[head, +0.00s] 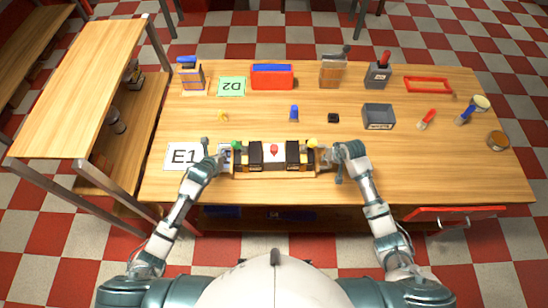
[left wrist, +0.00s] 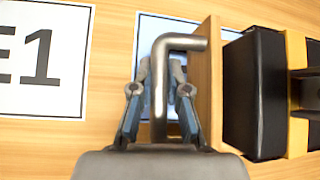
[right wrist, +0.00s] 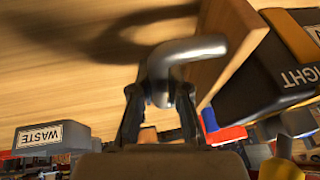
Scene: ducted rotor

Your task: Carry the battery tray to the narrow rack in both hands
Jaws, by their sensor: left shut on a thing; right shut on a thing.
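The battery tray (head: 273,175) is a long wooden tray at the table's front, holding black and yellow batteries. Green, red and yellow knobs show along its top. My left gripper (head: 221,153) is shut on the tray's left metal handle, which shows between the fingers in the left wrist view (left wrist: 160,65). My right gripper (head: 331,154) is shut on the right handle, a bent metal bar in the right wrist view (right wrist: 185,54). I cannot tell whether the tray touches the table. A wooden rack (head: 75,70) with a lower shelf stands left of the table.
The wooden table (head: 440,165) has an E1 card (head: 182,156) left of the tray and a D2 card (head: 231,86) behind. Bins, a grey waste box (head: 378,117) and small tools lie farther back. A red drawer (head: 455,214) juts out at front right.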

